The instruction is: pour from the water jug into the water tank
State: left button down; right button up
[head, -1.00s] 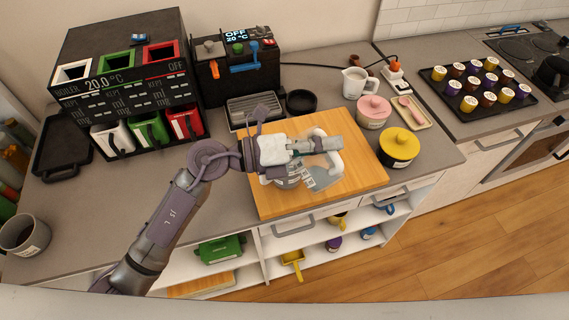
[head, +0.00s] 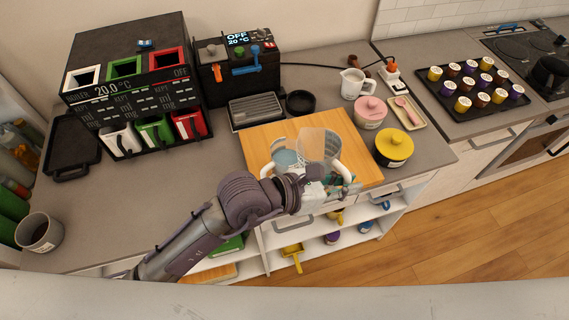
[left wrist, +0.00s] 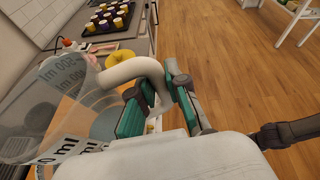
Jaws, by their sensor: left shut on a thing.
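The water jug (head: 318,144) is clear, with printed ml marks and a white curved handle. My left gripper (head: 338,184) is shut on this handle near the front edge of the wooden board. In the left wrist view the handle (left wrist: 137,70) lies between the teal finger pads of the gripper (left wrist: 160,108), with the clear jug body (left wrist: 62,85) at left. A clear vessel with a pale blue inside and a white handle, apparently the water tank (head: 287,160), stands on the board just left of the jug. My wrist partly hides it. The jug's exact tilt and its contents are unclear.
The wooden board (head: 258,138) has bare room behind both vessels. A yellow-lidded pot (head: 394,148) and a pink-lidded pot (head: 370,112) stand to the right. A black dish (head: 301,103) and drip tray (head: 256,110) are behind. The boiler unit (head: 130,65) stands at left.

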pick_arm(q)
jog(key=shift+s+d+f+m+t+y, duration=0.15)
jog(key=shift+s+d+f+m+y, duration=0.15)
jog(key=shift+f, duration=0.25)
jog(key=shift+s+d+f+m+t+y, duration=0.1)
jog(key=shift+s+d+f+m+t, duration=0.1)
jog(key=shift+s+f+m, duration=0.25)
jog(key=shift+f, duration=0.1)
jog(key=s+d+r, duration=0.3)
jog(key=s+r, duration=0.1)
jog(key=shift+s+d, duration=0.25)
jog(key=shift+s, duration=0.15)
jog(key=shift+w+a, duration=0.1)
